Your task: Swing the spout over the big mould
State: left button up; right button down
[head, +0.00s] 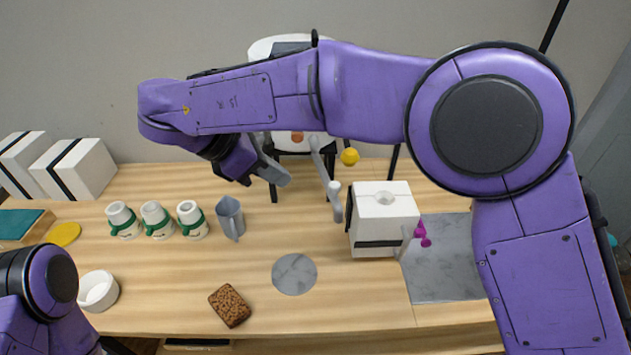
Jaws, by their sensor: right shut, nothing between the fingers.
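The grey spout (325,170) comes forward from the white machine (270,45) at the back of the bench. Its down-turned pale end hangs just left of the big mould, not above the hole in its top. The big mould (376,237) is a white block with a black strap, standing right of centre. My right gripper (275,174) is shut and empty, left of the spout and apart from its end. My right arm crosses in front and hides much of the machine. Of my left arm only a part shows at lower left; its gripper is out of view.
Three white moulds with green bands (157,228) and a grey jug (231,226) stand to the left. A grey disc (294,274), a brown sponge (229,306) and a white bowl (98,290) lie nearer.

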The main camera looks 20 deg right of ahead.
jog(key=p, duration=0.1)
send_near(331, 193)
notch_tip(331, 193, down, 2)
jog(key=s, duration=0.1)
jog(key=d+p, duration=0.2)
jog(key=shift+w+d+f, duration=0.2)
jog(key=shift+d+f, duration=0.05)
jog(key=shift+f, duration=0.05)
jog(key=shift+d+f, duration=0.1)
jog(key=shift+d, duration=0.15)
jog(key=shift+a, duration=0.1)
